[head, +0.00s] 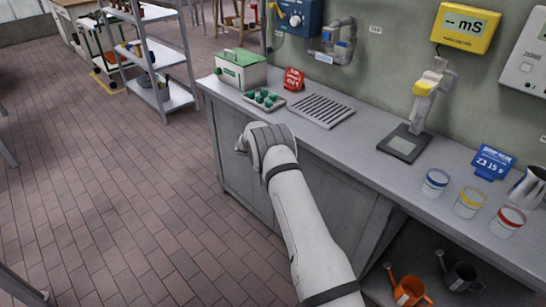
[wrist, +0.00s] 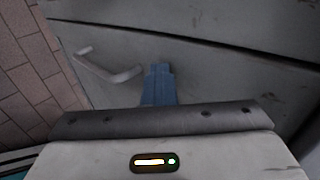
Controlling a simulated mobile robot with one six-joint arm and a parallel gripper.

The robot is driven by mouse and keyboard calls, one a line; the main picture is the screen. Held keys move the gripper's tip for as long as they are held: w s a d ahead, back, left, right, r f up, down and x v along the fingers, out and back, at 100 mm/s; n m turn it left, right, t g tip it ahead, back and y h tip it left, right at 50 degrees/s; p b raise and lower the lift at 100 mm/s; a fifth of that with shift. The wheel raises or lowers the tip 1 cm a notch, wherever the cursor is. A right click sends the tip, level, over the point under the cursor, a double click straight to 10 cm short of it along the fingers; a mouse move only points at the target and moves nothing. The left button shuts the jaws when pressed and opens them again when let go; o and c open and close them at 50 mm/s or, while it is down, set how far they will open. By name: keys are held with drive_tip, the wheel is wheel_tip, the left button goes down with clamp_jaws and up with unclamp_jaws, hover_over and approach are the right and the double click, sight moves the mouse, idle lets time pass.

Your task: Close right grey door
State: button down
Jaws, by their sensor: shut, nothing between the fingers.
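The grey cabinet front (head: 343,188) runs below the counter, and my arm hides part of it. In the wrist view a grey door panel (wrist: 215,88) fills much of the picture. A bent bar handle (wrist: 108,68) sits on it, left of my fingers. A dark seam crosses above the handle. I cannot tell how far the door stands from its frame. My gripper (wrist: 158,72) has its blue fingers together and empty, in front of the panel. In the head view my gripper (head: 242,147) is by the cabinet's left part, its fingers mostly hidden.
The counter (head: 355,125) holds a green-lidded box (head: 241,72), a tray of green items (head: 264,99) and several jars. An orange watering can (head: 408,290) and a dark one (head: 462,277) stand in the open space below right. Brick floor (head: 130,190) at left is clear. A shelf rack (head: 160,98) stands behind.

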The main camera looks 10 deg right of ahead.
drive_tip(key=s+a+f+v, duration=0.1)
drive_tip(key=f+v, duration=0.1)
drive_tip(key=v, duration=1.1)
drive_tip(key=shift+a, duration=0.2)
wheel_tip(320, 180, up, 15)
drive_tip(key=w+n+t+y, duration=0.2)
drive_tip(key=n+t+y, duration=0.1)
drive_tip(key=n+t, duration=0.25)
drive_tip(key=s+a+r+n+t+y, duration=0.1)
drive_tip(key=s+a+r+n+y, duration=0.3)
drive_tip(key=s+r+n+y, duration=0.5)
drive_tip(key=s+d+n+g+h, duration=0.2)
drive_tip(key=s+n, duration=0.5)
drive_tip(key=s, duration=1.2)
drive_tip(key=s+d+n+g+h+p, duration=0.1)
drive_tip(key=s+d+n+g, duration=0.4)
drive_tip(key=s, duration=1.5)
drive_tip(key=n+g, duration=0.1)
drive_tip(key=n, duration=0.2)
drive_tip(key=shift+s+r+g+h, duration=0.15)
drive_tip(key=shift+s+g+h, duration=0.1)
drive_tip(key=shift+g+h, duration=0.15)
